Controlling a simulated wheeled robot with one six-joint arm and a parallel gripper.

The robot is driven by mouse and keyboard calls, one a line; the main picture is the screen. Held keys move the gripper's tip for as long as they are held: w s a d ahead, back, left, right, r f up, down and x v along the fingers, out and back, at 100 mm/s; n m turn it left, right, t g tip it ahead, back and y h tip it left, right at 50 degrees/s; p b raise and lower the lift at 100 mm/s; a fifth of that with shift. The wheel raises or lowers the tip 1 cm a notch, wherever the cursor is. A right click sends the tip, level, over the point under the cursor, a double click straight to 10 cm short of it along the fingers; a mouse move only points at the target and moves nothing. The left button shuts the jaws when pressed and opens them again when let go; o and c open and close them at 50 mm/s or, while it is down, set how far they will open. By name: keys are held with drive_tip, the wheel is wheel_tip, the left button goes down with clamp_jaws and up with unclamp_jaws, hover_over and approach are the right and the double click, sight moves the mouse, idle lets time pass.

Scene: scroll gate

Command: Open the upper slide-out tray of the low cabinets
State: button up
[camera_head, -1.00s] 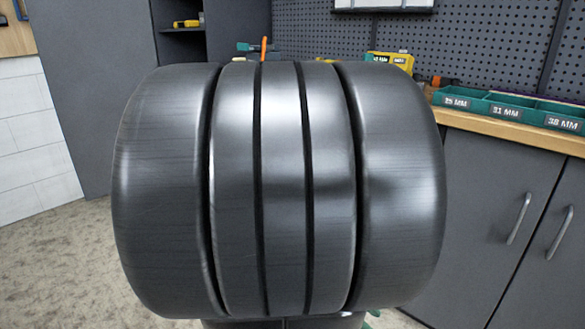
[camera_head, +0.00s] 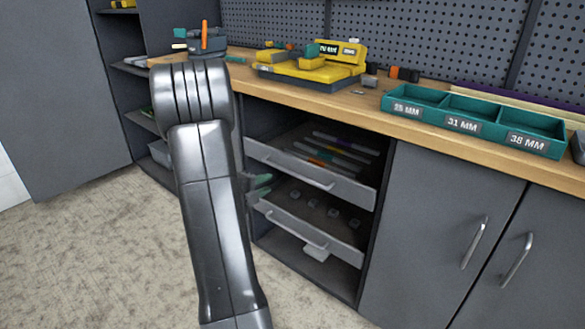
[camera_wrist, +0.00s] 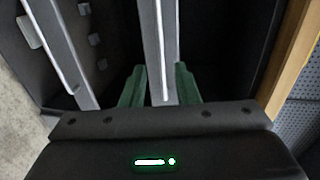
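The upper slide-out tray (camera_head: 350,187) has a grey front with a bar handle (camera_head: 312,180). It sits in an open bay of the low cabinets, its front about level with the bay's edge. Long thin items lie in it. My gripper (camera_head: 262,187) has green fingers and is in front of the tray's left part, at and just below its front. In the wrist view, the tray front and its handle (camera_wrist: 159,45) run up the middle, between the spread fingers (camera_wrist: 160,85). The gripper is open. I cannot tell whether the fingertips reach past the handle bar.
A lower tray (camera_head: 345,250) with several small pieces sits below; it shows left in the wrist view (camera_wrist: 60,50). The wooden worktop (camera_head: 370,112) overhangs above, carrying teal bins (camera_head: 470,125) and a yellow tool (camera_head: 310,65). Closed doors (camera_head: 440,220) stand right. The floor in front is clear.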

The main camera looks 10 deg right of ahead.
sight(292, 172)
drive_tip(key=b+x, duration=0.4)
drive_tip(key=x, duration=0.9)
drive_tip(key=shift+d, duration=0.25)
drive_tip(key=shift+c, duration=0.5)
clamp_jaws()
